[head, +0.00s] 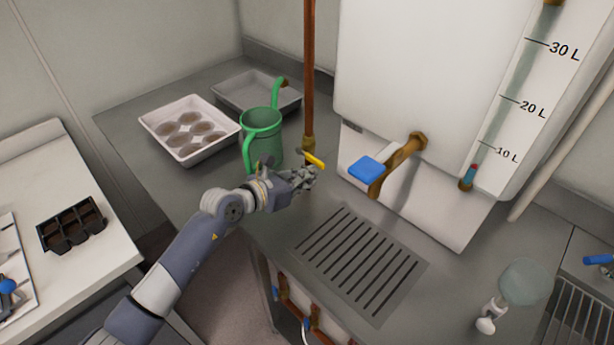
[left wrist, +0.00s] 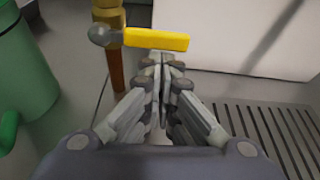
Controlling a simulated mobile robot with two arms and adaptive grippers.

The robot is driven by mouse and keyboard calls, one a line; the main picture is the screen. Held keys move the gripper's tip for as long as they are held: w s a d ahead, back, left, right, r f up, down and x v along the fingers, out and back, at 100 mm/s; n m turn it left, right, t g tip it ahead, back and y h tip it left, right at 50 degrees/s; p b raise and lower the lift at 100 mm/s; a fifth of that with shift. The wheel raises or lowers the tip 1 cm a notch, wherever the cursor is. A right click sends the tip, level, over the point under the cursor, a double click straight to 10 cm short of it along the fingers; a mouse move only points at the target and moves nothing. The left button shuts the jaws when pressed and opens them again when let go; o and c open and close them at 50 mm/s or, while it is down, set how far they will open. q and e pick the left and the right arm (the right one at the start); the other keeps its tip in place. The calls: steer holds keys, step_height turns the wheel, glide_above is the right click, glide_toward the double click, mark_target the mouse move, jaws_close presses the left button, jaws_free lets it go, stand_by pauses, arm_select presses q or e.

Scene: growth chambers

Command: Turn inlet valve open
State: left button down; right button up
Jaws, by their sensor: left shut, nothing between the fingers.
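The inlet valve has a yellow lever handle (head: 314,158) at the foot of a copper pipe (head: 309,80), beside the white tank (head: 415,70). In the left wrist view the yellow handle (left wrist: 157,39) points sideways to the right from the brass valve body (left wrist: 108,14), across the pipe. My left gripper (head: 312,178) is shut and empty, just below the handle. In the left wrist view its closed fingertips (left wrist: 164,62) are close under the handle; I cannot tell whether they touch it. My right gripper is not in view.
A green watering can (head: 262,135) stands close left of the left gripper. A white tray (head: 185,153) lies behind it. A tap with a blue handle (head: 367,168) juts from the tank. A slotted drain (head: 360,260) lies in the counter at front.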

mark_target(318, 162)
arm_select(q)
steer(key=shift+r+n, duration=0.3)
step_height(318, 162, up, 4)
steer(key=n+g+h+p, duration=0.1)
steer(key=n, duration=0.1)
steer(key=n+h+p, duration=0.1)
steer(key=n+p, duration=0.1)
steer(key=shift+s+d+f+n+g+h, duration=0.1)
steer(key=shift+n+g+h, duration=0.2)
steer(key=shift+n+g, duration=0.1)
steer(key=r+n+h, duration=0.1)
steer(key=n, duration=0.1)
steer(key=w+a+r+n, duration=0.1)
steer(key=n, duration=0.1)
steer(key=r+n+h, duration=0.1)
steer(key=n, duration=0.1)
steer(key=shift+w+a+r+h, duration=0.2)
steer(key=shift+w+a+h, duration=0.05)
steer(key=shift+h, duration=0.05)
